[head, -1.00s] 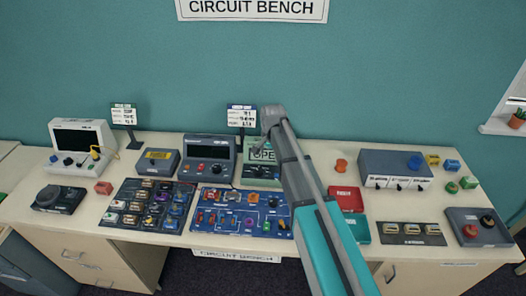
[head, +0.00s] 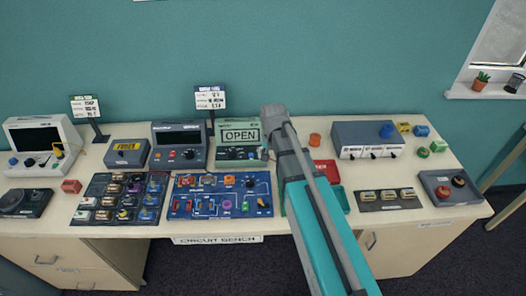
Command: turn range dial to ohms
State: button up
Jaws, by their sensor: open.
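A pale green meter (head: 253,148) stands at the back of the bench, just left of my arm. Its raised display (head: 240,136) reads OPEN. Small knobs (head: 238,154) sit on its front panel, but they are too small to tell which is the range dial or where it points. My arm reaches up from the lower right, and its grey end joint (head: 272,117) shows just right of the display. My gripper's fingers do not show.
A dark grey meter (head: 181,145) stands close to the left of the green one. A blue component board (head: 220,195) lies in front. A red box (head: 325,170) and a grey-blue supply unit (head: 365,138) are to the right of my arm.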

jog(key=s+d+f+n+b, duration=0.2)
jog(key=s+d, duration=0.4)
jog(key=s, duration=0.3)
jog(key=shift+s+d+f, duration=0.15)
jog(key=shift+d+f, duration=0.1)
jog(key=shift+d, duration=0.05)
jog(key=s+d, duration=0.1)
jog(key=s+d+n, duration=0.1)
jog(key=s, duration=0.1)
dwell(0.3)
jog(key=c, duration=0.4)
jog(key=shift+c, duration=0.3)
jog(key=shift+a, duration=0.2)
